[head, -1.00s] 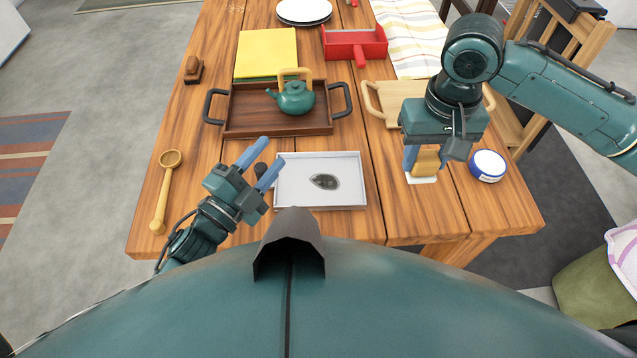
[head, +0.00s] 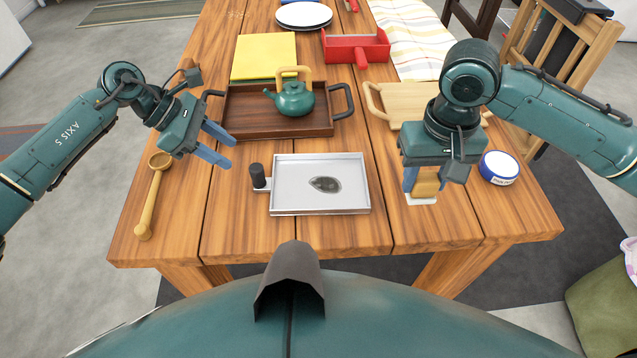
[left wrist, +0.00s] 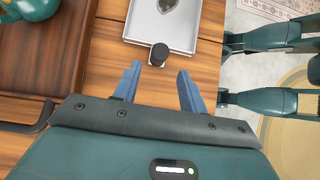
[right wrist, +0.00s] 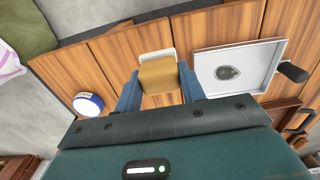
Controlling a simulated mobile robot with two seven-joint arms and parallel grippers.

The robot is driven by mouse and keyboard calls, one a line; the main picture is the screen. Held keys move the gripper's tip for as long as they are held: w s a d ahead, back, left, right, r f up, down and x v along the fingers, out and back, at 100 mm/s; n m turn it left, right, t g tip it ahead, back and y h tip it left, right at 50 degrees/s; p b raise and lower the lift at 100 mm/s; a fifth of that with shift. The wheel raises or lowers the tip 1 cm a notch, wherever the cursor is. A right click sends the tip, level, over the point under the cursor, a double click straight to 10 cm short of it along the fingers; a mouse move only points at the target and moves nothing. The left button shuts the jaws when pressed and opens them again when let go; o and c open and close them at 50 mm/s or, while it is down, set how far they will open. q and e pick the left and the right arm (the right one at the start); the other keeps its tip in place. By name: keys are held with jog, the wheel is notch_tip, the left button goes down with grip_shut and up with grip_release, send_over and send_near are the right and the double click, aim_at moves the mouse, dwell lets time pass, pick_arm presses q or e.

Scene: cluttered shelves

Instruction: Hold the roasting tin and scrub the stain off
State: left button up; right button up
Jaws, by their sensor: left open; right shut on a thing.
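The roasting tin (head: 290,170) is a shallow silvery-white rectangle on the table, with a dark oval stain (head: 325,184) on its floor. Its black knob handle (head: 257,176) sticks out at the left; in the left wrist view the handle (left wrist: 159,52) lies just beyond and between the fingertips. My left gripper (head: 222,149) is open and empty, left of the handle and apart from it. My right gripper (head: 424,182) is shut on a tan scrubber block (right wrist: 159,75) with a white edge, right of the tin. The block is low over or on the table; I cannot tell which.
A wooden tray (head: 235,122) with a teal teapot (head: 291,99) stands behind the tin. A wooden ladle (head: 151,200) lies at left, a blue-and-white round tin (head: 499,167) at right. The table between tin and scrubber is clear.

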aim_at(251, 167)
pick_arm(q)
jog(key=b+x, duration=0.2)
jog(key=x, duration=0.4)
jog(key=shift+f, duration=0.25)
pick_arm(e)
notch_tip(251, 167, down, 2)
jog(key=shift+f, duration=0.1)
pick_arm(q)
jog(key=shift+b+x, duration=0.55)
jog(key=shift+x, duration=0.2)
pick_arm(e)
jog(key=shift+f, duration=0.45)
pick_arm(q)
jog(key=shift+d+r, duration=0.1)
jog(key=shift+c, duration=0.2)
jog(key=c, duration=0.6)
grip_shut()
